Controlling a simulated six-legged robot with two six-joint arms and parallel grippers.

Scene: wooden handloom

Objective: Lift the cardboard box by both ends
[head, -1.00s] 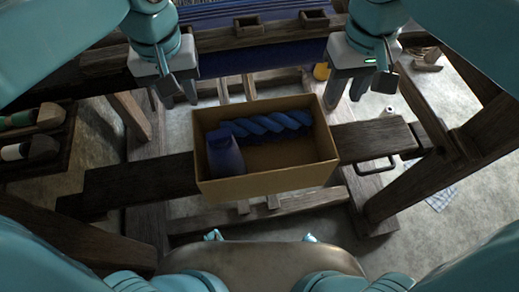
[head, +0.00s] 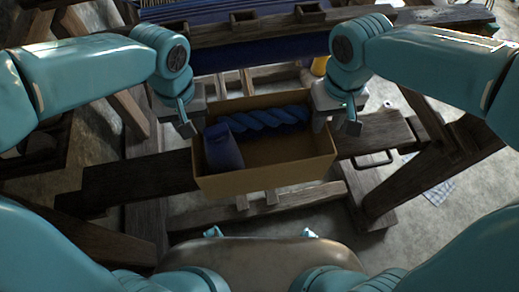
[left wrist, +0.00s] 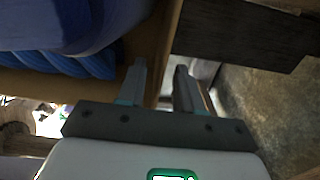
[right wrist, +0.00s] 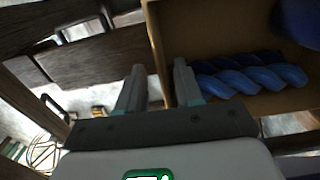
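The open tan cardboard box (head: 268,178) sits on a dark wooden beam. It holds twisted blue yarn (head: 262,120) and a smooth dark blue item (head: 222,148). My left gripper (head: 190,120) is at the box's left end. In the left wrist view its two fingers (left wrist: 160,78) stand apart on either side of the box wall (left wrist: 163,40). My right gripper (head: 335,123) is at the right end. In the right wrist view its fingers (right wrist: 160,82) also stand apart, with the box wall (right wrist: 155,35) between them. Neither grip looks closed on the wall.
The dark wooden beam (head: 130,182) runs left and right under the box, with a metal handle (head: 372,160) on its right part. The loom's crossbar (head: 270,25) with small wooden trays lies behind. A yellow object (head: 320,66) is behind the right gripper.

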